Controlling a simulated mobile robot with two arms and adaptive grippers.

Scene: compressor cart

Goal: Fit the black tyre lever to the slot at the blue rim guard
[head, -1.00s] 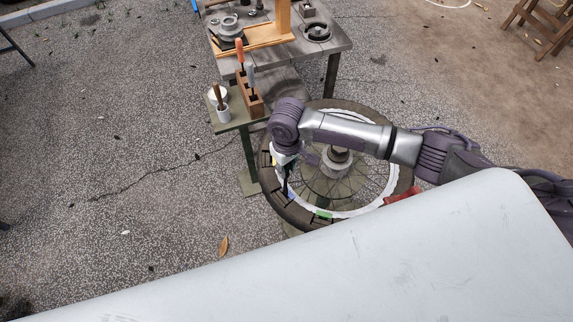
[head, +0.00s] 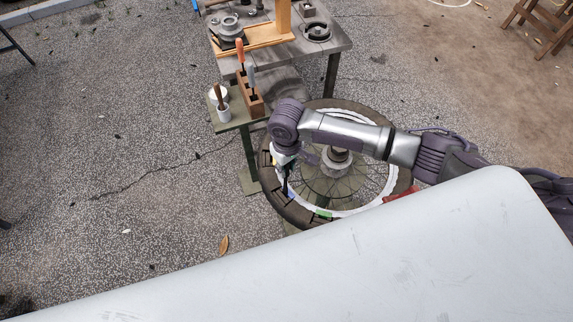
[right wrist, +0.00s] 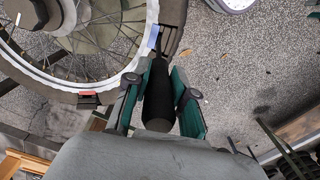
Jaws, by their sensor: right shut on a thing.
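My right gripper (right wrist: 159,85) is shut around the thick handle of the black tyre lever (right wrist: 158,98). It also shows in the head view (head: 284,171), above the near left part of the wheel. The lever's thin end points away from me towards the blue rim guard (right wrist: 153,37), which sits on the white rim (right wrist: 104,83). The lever's end appears close beside the guard; I cannot tell whether it is in the slot, as the slot itself is not clear. The blue guard is small in the head view (head: 290,193). My left gripper is not in view.
A green guard (head: 323,213) and a red guard (right wrist: 88,100) are also on the wheel. A wooden block with screwdrivers (head: 250,95) and a white cup (head: 223,112) stand on a small shelf. A workbench (head: 330,43) stands behind. Open ground lies to the left.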

